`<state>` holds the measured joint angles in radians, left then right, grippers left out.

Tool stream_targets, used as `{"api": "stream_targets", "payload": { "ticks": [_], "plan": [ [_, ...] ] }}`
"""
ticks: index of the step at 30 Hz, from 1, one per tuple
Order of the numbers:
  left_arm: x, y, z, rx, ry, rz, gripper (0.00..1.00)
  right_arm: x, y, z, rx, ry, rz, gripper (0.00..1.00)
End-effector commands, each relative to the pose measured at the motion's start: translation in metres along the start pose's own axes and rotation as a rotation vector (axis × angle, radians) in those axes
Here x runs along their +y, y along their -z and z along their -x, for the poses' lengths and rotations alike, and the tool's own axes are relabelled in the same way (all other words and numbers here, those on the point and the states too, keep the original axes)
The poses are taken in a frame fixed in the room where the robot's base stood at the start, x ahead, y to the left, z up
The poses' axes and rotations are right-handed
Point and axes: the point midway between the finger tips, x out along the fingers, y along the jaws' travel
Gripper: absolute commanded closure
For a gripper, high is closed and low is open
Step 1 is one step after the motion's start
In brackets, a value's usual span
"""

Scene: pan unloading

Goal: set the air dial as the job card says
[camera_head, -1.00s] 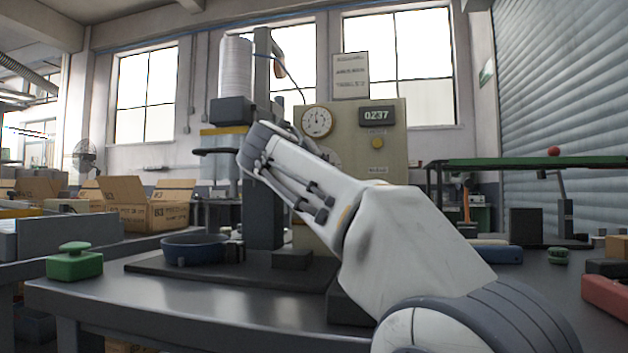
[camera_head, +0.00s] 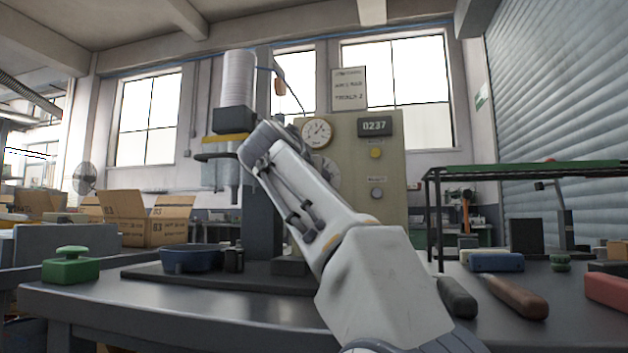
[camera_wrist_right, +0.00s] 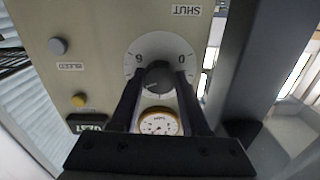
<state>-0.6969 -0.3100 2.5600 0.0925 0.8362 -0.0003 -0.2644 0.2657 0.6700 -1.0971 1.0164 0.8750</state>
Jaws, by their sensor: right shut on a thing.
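The air dial is a pale round plate (camera_wrist_right: 163,48) with a dark knob (camera_wrist_right: 157,76), seen upside down in the right wrist view, with a 6 and a 0 on its rim. My right gripper (camera_wrist_right: 158,80) has its two fingers on either side of the knob and is shut on it. In the head view the dial (camera_head: 329,171) is partly hidden behind my right arm. The gauge (camera_head: 316,132) sits above it, its needle pointing up and right. The job card (camera_head: 349,89) stands above the panel; its text is too small to read surely. My left gripper is out of view.
The panel (camera_head: 356,138) also bears a display (camera_head: 374,127) reading 0237, a yellow button (camera_head: 376,153) and a grey bleed button (camera_head: 376,193). A dark column (camera_head: 262,225) stands to its left. A blue pan (camera_head: 190,258) and a green weight (camera_head: 71,266) are on the bench.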

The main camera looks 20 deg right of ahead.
Motion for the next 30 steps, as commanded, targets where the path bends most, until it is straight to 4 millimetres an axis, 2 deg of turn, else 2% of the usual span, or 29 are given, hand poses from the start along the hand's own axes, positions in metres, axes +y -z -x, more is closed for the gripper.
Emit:
{"api": "stream_targets", "payload": {
  "ticks": [20, 21, 22, 23, 30],
  "plan": [
    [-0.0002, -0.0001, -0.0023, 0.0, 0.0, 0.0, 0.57, 0.0006, -0.0021, -0.0011, -0.005, -0.004, -0.058, 1.0],
    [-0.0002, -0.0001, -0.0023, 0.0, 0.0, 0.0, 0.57, 0.0006, -0.0021, -0.001, -0.005, -0.004, -0.058, 0.39],
    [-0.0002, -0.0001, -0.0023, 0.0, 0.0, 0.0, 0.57, 0.0005, -0.002, -0.001, -0.005, -0.004, -0.058, 0.27],
    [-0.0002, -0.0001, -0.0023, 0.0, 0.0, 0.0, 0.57, 0.0005, -0.0018, -0.001, -0.004, -0.003, -0.058, 0.24],
    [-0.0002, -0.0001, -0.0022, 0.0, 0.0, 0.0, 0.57, 0.0, -0.0007, -0.0003, -0.002, -0.001, -0.058, 0.24]
  ]
}}
